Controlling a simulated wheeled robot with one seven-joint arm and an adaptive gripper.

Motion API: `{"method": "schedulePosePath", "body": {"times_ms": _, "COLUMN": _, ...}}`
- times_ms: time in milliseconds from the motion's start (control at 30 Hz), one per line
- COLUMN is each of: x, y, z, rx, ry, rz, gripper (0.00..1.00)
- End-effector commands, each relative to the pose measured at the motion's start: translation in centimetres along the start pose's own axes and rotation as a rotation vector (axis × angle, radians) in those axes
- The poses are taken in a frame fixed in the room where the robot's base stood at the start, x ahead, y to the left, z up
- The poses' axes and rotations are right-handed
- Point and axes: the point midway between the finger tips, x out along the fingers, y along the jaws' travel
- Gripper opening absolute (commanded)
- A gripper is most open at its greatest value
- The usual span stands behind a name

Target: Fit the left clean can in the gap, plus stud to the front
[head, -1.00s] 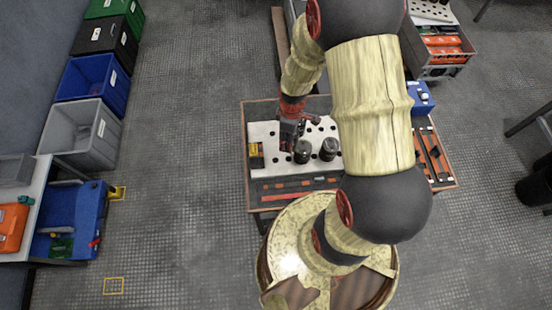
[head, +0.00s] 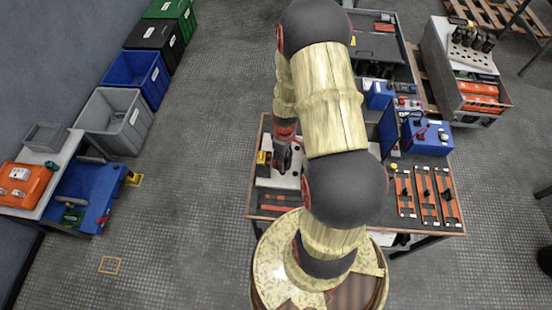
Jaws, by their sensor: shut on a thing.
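My gripper (head: 284,148) points down over the left part of the white perforated board (head: 271,180) on the workbench. It is shut on a dark thing (head: 281,160), apparently a can; its stud and marks are too small to read. My arm covers the middle of the board, where other dark cans stood in the earlier view. Several dark cans (head: 472,38) stand on a perforated grey top at the upper right. I cannot tell which place is the gap.
A yellow-and-black item (head: 263,160) stands at the board's left edge. Orange-and-black bars (head: 425,195) lie on the bench's right side, below a blue box (head: 428,137). A grey cabinet (head: 382,48) stands behind.

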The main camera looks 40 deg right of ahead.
Motion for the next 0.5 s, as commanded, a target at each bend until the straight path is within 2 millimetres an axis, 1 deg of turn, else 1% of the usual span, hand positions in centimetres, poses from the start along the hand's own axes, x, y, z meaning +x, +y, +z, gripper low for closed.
{"method": "schedulePosePath", "body": {"times_ms": 267, "x": 0.6, "y": 0.2, "z": 0.2, "rx": 0.01, "ry": 0.0, "rz": 0.001, "gripper": 0.07}}
{"method": "schedulePosePath", "body": {"times_ms": 500, "x": 2.3, "y": 0.2, "z": 0.2, "rx": 0.01, "ry": 0.0, "rz": 0.0, "gripper": 0.07}}
